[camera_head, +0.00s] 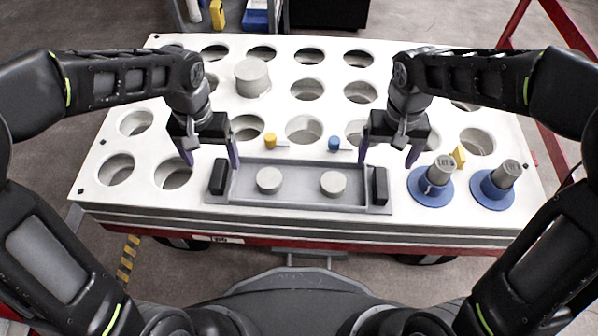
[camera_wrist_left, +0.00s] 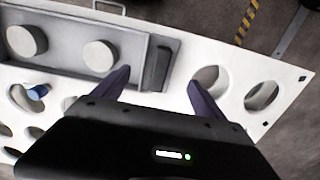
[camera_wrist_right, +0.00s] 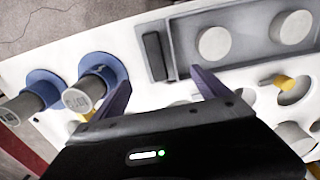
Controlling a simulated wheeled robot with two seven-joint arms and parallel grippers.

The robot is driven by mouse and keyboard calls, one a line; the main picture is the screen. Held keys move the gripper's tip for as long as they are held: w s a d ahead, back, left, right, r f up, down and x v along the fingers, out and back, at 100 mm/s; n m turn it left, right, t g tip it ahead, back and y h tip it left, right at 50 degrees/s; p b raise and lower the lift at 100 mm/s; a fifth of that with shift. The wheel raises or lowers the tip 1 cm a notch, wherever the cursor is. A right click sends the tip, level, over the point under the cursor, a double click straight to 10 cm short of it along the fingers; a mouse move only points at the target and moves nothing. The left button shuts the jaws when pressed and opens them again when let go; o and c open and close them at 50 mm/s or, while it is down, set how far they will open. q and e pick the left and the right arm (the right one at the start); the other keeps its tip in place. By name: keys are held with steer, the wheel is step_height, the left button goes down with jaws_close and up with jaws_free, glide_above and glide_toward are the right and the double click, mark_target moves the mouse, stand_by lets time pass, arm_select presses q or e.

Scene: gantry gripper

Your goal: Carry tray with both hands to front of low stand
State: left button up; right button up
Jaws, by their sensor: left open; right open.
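A grey tray (camera_head: 300,201) with black end handles lies at the front edge of the white table, with two round grey pieces in it. Its left handle (camera_head: 217,177) and right handle (camera_head: 380,186) stand upright. My left gripper (camera_head: 208,162) is open and empty, above and just behind the left handle; the handle also shows in the left wrist view (camera_wrist_left: 157,66), beyond the fingertips. My right gripper (camera_head: 388,160) is open and empty, above and just behind the right handle; that handle also shows in the right wrist view (camera_wrist_right: 153,56). I cannot make out a low stand.
The white table (camera_head: 100,180) has several round holes. Two grey cylinders on blue bases (camera_head: 430,187) (camera_head: 492,188) stand right of the tray. A yellow peg (camera_head: 270,140) and a blue peg (camera_head: 334,144) lie behind it. A grey cylinder (camera_head: 252,78) stands farther back.

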mark_target(216, 175)
arm_select(q)
steer(key=shift+f, duration=3.9)
arm_select(e)
steer(key=shift+f, duration=3.95)
arm_select(q)
steer(key=shift+c, duration=0.3)
arm_select(e)
steer(key=shift+c, duration=0.3)
arm_select(q)
steer(key=c, duration=1.7)
arm_select(e)
steer(key=c, duration=1.6)
arm_select(q)
steer(key=shift+a, duration=0.1)
jaws_close()
arm_select(e)
jaws_close()
steer(key=shift+d+r, duration=0.1)
